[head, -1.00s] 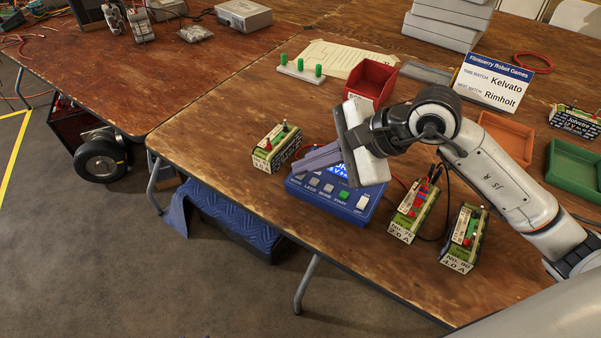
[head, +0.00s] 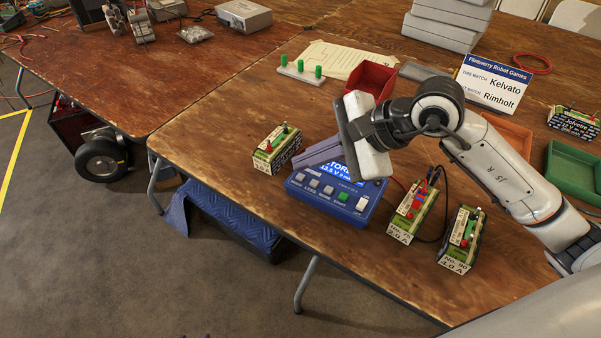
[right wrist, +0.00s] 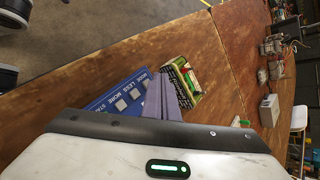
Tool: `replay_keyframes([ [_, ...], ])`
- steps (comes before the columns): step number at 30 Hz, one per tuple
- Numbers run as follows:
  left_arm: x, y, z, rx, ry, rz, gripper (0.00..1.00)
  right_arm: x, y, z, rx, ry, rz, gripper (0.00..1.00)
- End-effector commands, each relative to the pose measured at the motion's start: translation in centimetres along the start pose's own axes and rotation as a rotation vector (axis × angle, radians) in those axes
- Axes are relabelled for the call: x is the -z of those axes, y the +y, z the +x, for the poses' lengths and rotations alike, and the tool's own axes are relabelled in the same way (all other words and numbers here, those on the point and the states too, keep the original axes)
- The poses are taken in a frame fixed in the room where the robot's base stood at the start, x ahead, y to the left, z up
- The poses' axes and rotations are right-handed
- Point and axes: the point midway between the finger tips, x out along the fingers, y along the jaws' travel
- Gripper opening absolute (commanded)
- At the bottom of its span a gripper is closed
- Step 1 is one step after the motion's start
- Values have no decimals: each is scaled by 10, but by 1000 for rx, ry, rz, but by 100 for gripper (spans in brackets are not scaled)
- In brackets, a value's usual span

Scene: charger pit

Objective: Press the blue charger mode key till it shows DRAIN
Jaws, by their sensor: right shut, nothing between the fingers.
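The blue charger (head: 343,206) lies on the wooden table. Its lit screen (head: 343,168) is partly covered by my right gripper; I read "STOR" and "13.5 V". A row of keys runs along its front, with the mode key (head: 299,176) at the left end, then two grey keys, a green one and a white one. My right gripper (head: 300,163) is shut and empty, its fingertips above the charger's back left part, apart from the mode key. The right wrist view shows the fingers (right wrist: 163,98) beside the keys. Small dark tips at the head view's bottom edge may be my left gripper.
A battery pack (head: 276,150) stands just left of the charger. Two more packs (head: 414,212) (head: 463,238) stand to its right, with cables nearby. A red bin (head: 371,79) and a name sign (head: 495,83) are behind. The table in front of the charger is clear.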

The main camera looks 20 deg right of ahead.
Motion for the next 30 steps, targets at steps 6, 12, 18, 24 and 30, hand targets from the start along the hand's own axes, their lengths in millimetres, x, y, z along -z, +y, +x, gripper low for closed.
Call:
replay_keyframes([
  [6,12,1,-10,0,2,0,31,-12,-13,-17,1,0,-2,0],
  [12,20,2,-18,0,2,0,31,-22,-22,-30,2,0,-2,0],
  [18,18,2,-19,0,-2,-1,31,-24,-23,-32,-1,0,-1,0],
  [24,14,3,-20,-1,-10,-2,31,-23,-23,-32,0,0,-1,0],
  [30,13,3,-20,-1,-12,-3,31,-23,-23,-32,0,0,-1,0],
])
